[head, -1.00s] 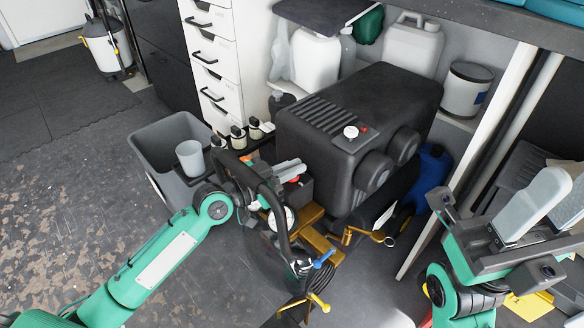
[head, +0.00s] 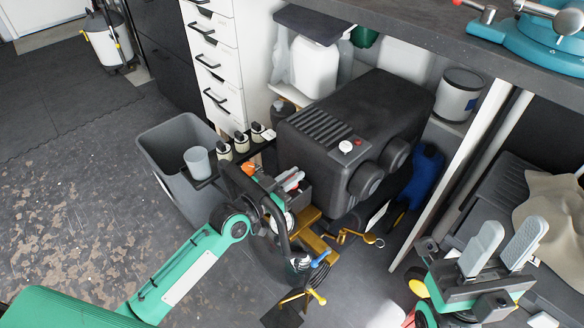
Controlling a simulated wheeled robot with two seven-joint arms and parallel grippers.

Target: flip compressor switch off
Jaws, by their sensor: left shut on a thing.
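The compressor (head: 300,262) stands low on the floor in the middle of the head view, with brass fittings, a black hose and blue and yellow valve handles. My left arm and gripper hide much of it. My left gripper (head: 290,181) is at the dark switch box on its top, its pale fingertips shut. A bit of red shows right by the fingertips, and the switch itself is mostly hidden between them. My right gripper (head: 503,246) is open and empty at the lower right, well away from the compressor.
A big black machine (head: 345,130) with round knobs stands close behind my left gripper. A grey bin (head: 160,150) is to the left, and white drawers (head: 215,60) are behind. The workbench edge (head: 460,45) overhangs at the upper right.

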